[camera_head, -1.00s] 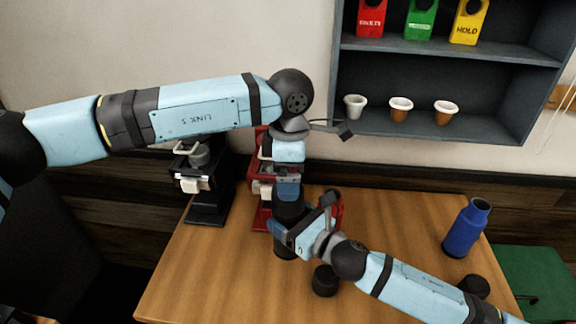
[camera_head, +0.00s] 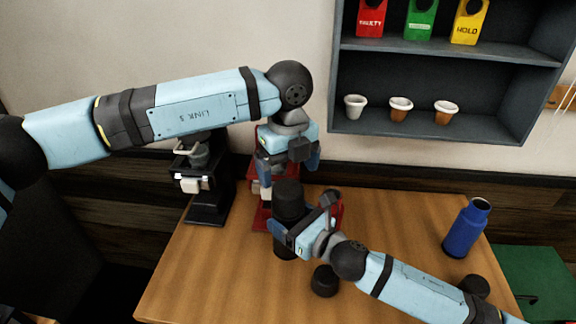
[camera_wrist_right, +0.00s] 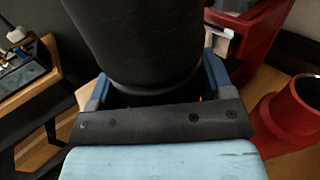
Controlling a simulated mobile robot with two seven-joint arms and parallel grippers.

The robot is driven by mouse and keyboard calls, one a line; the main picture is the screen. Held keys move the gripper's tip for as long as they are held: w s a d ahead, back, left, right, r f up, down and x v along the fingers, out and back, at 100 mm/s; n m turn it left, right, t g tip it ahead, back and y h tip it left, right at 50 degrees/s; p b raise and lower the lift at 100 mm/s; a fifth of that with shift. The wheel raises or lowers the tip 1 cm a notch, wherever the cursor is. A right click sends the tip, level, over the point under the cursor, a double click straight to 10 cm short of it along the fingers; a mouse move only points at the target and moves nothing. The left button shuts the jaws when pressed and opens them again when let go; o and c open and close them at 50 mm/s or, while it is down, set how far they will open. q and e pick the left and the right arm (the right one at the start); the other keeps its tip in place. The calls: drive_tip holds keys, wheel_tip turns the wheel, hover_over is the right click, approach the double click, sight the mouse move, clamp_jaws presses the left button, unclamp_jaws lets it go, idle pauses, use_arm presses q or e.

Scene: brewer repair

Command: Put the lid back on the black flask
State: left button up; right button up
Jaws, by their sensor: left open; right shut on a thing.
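The black flask (camera_head: 289,202) stands upright near the back of the table, partly hidden by my right gripper. Its top is a dark, closed-looking cylinder; the black lid appears to sit on it, though the seam is hard to make out. My right gripper (camera_head: 294,222) is shut around the flask's body. In the right wrist view, the flask (camera_wrist_right: 145,40) fills the space between the blue fingers. My left gripper (camera_head: 289,168) is open and empty, just above and behind the flask top, apart from it.
A blue flask (camera_head: 466,230) stands open at the right. Black lids lie at the front (camera_head: 325,281) and right (camera_head: 474,286). An open red flask (camera_wrist_right: 297,105) stands beside my right gripper. A black brewer (camera_head: 208,195) and a red brewer (camera_head: 260,215) stand behind. Shelf (camera_head: 440,122) holds cups.

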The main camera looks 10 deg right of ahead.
sight(288, 187)
use_arm(q)
drive_tip(key=shift+n, duration=1)
drive_tip(key=shift+f, duration=0.1)
wheel_tip(288, 187, down, 8)
drive_tip(key=shift+r, duration=0.15)
